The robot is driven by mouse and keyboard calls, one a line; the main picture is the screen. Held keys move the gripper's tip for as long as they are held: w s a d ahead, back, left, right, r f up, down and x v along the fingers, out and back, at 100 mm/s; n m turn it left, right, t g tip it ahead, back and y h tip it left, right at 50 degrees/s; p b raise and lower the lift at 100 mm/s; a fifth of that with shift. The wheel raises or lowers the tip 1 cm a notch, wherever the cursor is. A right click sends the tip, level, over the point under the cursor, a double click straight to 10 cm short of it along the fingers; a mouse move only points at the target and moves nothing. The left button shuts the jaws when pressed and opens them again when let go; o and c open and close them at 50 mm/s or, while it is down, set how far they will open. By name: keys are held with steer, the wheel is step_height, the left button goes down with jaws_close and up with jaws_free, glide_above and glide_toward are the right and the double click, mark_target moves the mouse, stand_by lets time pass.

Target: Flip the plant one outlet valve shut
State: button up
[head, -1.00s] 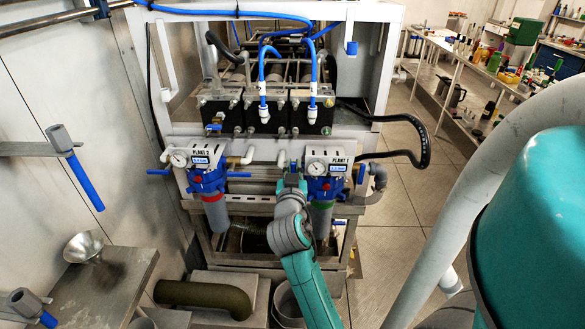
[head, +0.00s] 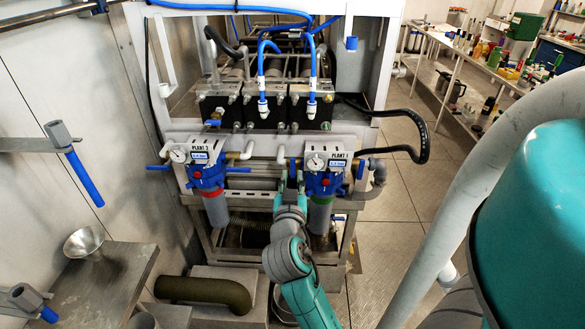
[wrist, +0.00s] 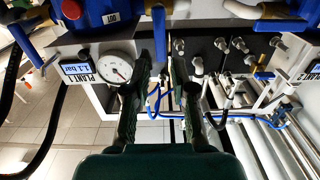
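The Plant 1 unit (head: 327,163) is a white panel with a round gauge and a small display above a blue filter head (head: 323,184). In the wrist view, the gauge (wrist: 115,67) is left of my gripper (wrist: 162,62). Its dark fingers are apart, with a gap between them. A blue handle (wrist: 158,35) stands upright just beyond the fingertips; contact cannot be told. In the head view my gripper (head: 291,190) is below the left handle, partly hidden by my arm.
The Plant 2 unit (head: 204,151) stands to the left with its own blue handles. A black hose (head: 425,140) loops at the right. A steel table (head: 110,290) with a funnel (head: 84,243) is at the lower left. Open floor lies to the right.

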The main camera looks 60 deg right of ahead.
steer(key=shift+v, duration=2.6)
